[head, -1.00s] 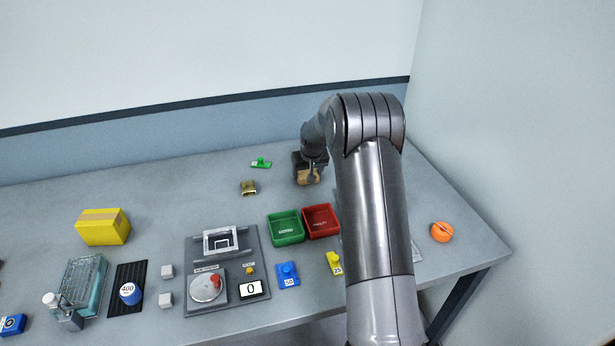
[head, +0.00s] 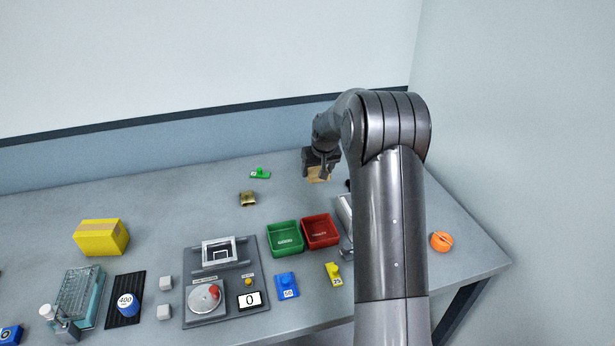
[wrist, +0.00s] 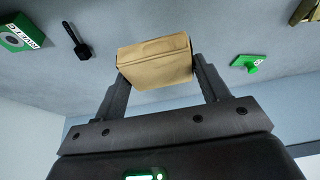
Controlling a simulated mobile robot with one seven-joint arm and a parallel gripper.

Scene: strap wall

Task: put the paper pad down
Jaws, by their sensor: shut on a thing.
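The paper pad, a tan block (head: 318,174), is at the far right part of the grey table in the head view. In the wrist view the tan block (wrist: 155,60) sits between the two dark fingers, which touch its left and right sides. My gripper (wrist: 160,75) is shut on it. In the head view my gripper (head: 320,166) points down behind the red tray, and the arm hides part of the table right of it. I cannot tell whether the block's underside touches the table.
A green tray (head: 285,252) and a red tray (head: 320,244) stand nearer. A small green tagged piece (head: 260,174) and a brass piece (head: 247,198) lie left of my gripper. A yellow box (head: 101,237) stands far left. The table between brass piece and box is clear.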

